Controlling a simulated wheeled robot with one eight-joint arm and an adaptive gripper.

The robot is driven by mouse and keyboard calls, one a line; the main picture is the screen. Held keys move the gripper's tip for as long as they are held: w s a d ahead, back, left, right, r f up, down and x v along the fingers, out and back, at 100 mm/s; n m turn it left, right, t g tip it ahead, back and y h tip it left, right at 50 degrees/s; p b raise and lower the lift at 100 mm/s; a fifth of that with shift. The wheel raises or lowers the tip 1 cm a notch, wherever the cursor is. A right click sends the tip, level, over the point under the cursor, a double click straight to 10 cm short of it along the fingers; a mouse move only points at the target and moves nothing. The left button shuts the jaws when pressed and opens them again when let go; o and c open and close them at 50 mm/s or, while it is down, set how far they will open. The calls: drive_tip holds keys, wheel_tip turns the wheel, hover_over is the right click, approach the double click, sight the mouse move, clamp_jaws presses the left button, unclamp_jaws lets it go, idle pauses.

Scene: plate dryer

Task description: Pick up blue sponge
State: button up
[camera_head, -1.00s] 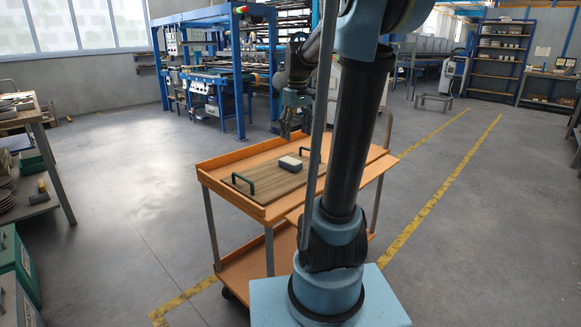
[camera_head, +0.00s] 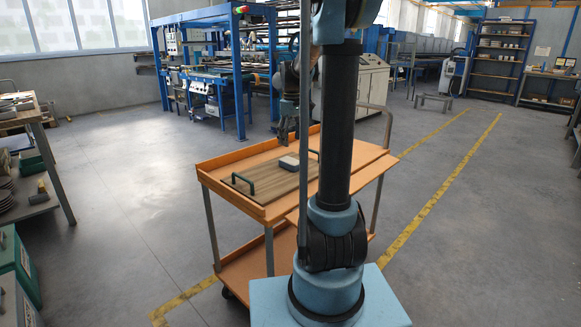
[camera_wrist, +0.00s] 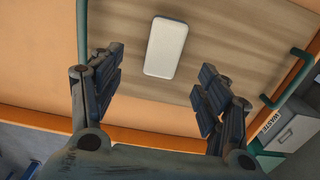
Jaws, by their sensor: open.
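The sponge (camera_head: 289,163) lies flat on a wooden board with green handles, on top of the orange cart. Its top face is pale and its lower side looks darker, bluish. In the wrist view the sponge (camera_wrist: 166,47) shows as a pale rounded rectangle, slightly tilted, beyond the fingertips and between their lines. My gripper (camera_wrist: 161,80) is open, with its two dark fingers spread wider than the sponge and nothing between them. In the head view my gripper (camera_head: 284,130) hangs above the far side of the cart, apart from the sponge.
The wooden board (camera_head: 262,183) has a green handle (camera_head: 243,184) standing up at its left end. The orange cart (camera_head: 216,166) has a raised rim. A grey box marked "WASTE" (camera_wrist: 292,128) shows beyond the rim in the wrist view.

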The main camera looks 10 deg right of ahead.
sight(290, 160)
wheel_tip(290, 160, down, 5)
drive_tip(key=shift+r, duration=0.1)
drive_tip(key=shift+s+a+f, duration=0.1)
drive_tip(key=shift+a+f, duration=0.05)
drive_tip(key=shift+f, duration=1.2)
drive_tip(key=shift+a+f, duration=0.15)
drive_tip(key=shift+f, duration=1.2)
drive_tip(key=shift+c, duration=0.5)
drive_tip(key=c, duration=0.9)
